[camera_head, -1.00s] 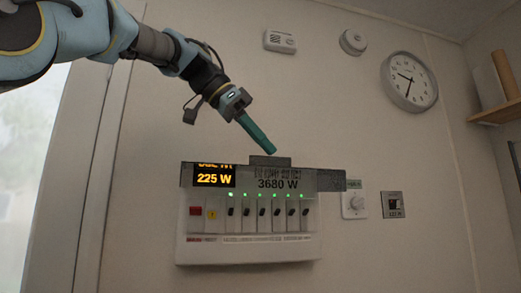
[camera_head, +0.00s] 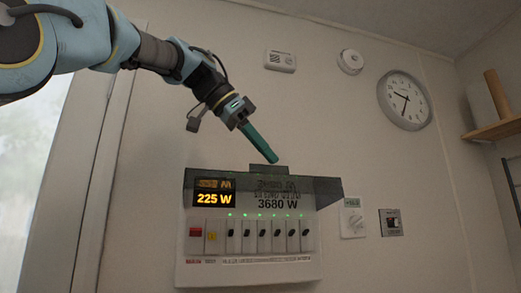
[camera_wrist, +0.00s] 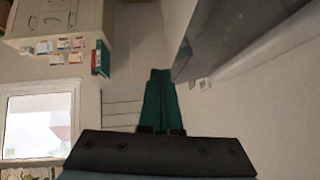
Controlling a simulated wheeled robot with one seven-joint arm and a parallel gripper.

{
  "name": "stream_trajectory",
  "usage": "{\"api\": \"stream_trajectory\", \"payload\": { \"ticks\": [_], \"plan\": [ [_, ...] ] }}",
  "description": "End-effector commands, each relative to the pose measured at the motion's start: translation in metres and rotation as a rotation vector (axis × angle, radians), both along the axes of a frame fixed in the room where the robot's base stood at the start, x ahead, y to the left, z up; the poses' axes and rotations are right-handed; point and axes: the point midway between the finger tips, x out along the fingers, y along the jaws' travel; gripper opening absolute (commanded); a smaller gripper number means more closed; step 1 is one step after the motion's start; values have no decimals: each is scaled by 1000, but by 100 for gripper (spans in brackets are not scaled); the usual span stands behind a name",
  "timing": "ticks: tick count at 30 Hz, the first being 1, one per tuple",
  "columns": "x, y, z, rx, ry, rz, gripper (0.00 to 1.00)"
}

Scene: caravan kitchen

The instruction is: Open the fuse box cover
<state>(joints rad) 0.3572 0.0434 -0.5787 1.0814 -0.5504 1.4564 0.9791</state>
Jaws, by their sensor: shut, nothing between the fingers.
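The fuse box (camera_head: 250,272) is a white wall unit with a row of black switches, a red and a yellow button, and a lit "225 W" display (camera_head: 213,199). Its smoky see-through cover (camera_head: 322,190) is swung up and stands out from the top of the box; the switches below are uncovered. A dark tab (camera_head: 268,170) sits at the cover's upper edge. My gripper (camera_head: 274,159) has green fingers, shut and empty, with tips just above the tab; I cannot tell if they touch. In the wrist view, the cover (camera_wrist: 245,45) appears as a grey panel right of the fingers (camera_wrist: 160,100).
A clock (camera_head: 405,100), two white detectors and a wooden shelf (camera_head: 495,128) are higher up. A window (camera_head: 35,170) lies left. The wall between is clear.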

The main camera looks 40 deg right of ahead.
Motion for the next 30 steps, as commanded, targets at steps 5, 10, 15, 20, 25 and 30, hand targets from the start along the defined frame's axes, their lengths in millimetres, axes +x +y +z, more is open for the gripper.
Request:
{"api": "stream_trajectory", "payload": {
  "ticks": [5,10,15,20,25,30],
  "plan": [
    [5,18,30,-4,-2,5,0],
    [11,43,55,-4,-1,2,0],
    [15,59,71,-2,1,2,0],
    [16,66,77,-1,1,2,0],
    [16,67,77,0,1,1,0],
    [16,67,77,0,1,2,0]
  ]
}}
